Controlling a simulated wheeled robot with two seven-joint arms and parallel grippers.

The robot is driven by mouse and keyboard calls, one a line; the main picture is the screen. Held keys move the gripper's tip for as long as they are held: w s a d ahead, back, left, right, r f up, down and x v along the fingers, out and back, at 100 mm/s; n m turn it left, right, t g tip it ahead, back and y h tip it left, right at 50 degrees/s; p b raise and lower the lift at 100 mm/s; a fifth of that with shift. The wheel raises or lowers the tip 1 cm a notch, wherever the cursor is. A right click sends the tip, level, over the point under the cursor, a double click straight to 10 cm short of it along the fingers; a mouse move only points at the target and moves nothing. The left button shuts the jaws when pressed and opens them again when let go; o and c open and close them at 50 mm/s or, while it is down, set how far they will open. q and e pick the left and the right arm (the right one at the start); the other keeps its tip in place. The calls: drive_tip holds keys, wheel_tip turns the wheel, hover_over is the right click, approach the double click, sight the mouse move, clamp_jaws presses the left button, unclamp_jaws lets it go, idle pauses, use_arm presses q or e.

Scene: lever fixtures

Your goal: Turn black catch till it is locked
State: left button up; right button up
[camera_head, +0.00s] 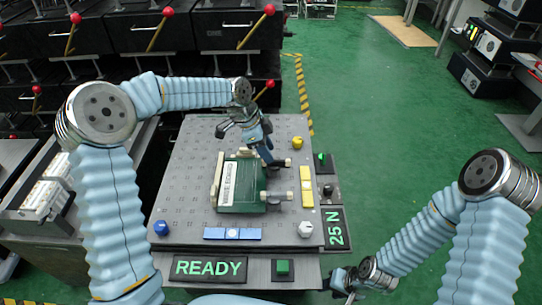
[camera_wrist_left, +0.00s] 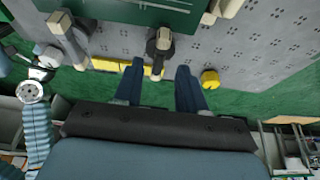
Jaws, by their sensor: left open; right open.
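The green fixture block (camera_head: 240,190) with cream-coloured ends and a small label sits on the grey perforated board (camera_head: 190,165). In the left wrist view, a black catch (camera_wrist_left: 160,46) with a pale tip sticks out from the edge of the green block (camera_wrist_left: 110,12). My left gripper (camera_wrist_left: 158,82) is open, its two blue fingers apart, with the catch's tip just ahead of the gap between them. In the head view my left gripper (camera_head: 266,150) hangs over the block's far right corner and partly hides it. My right gripper (camera_head: 345,284) is open and empty, at the bottom right, away from the board.
Yellow (camera_head: 298,143), blue (camera_head: 161,228) and white (camera_head: 305,229) knobs sit near the board's corners. A yellow bar (camera_head: 306,187) and a blue bar (camera_head: 232,233) lie along its edges. A READY panel (camera_head: 208,268) and a 25 N panel (camera_head: 335,229) border it.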

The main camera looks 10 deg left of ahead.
use_arm(q)
drive_tip(key=v, duration=1)
drive_tip(key=shift+s, duration=0.1)
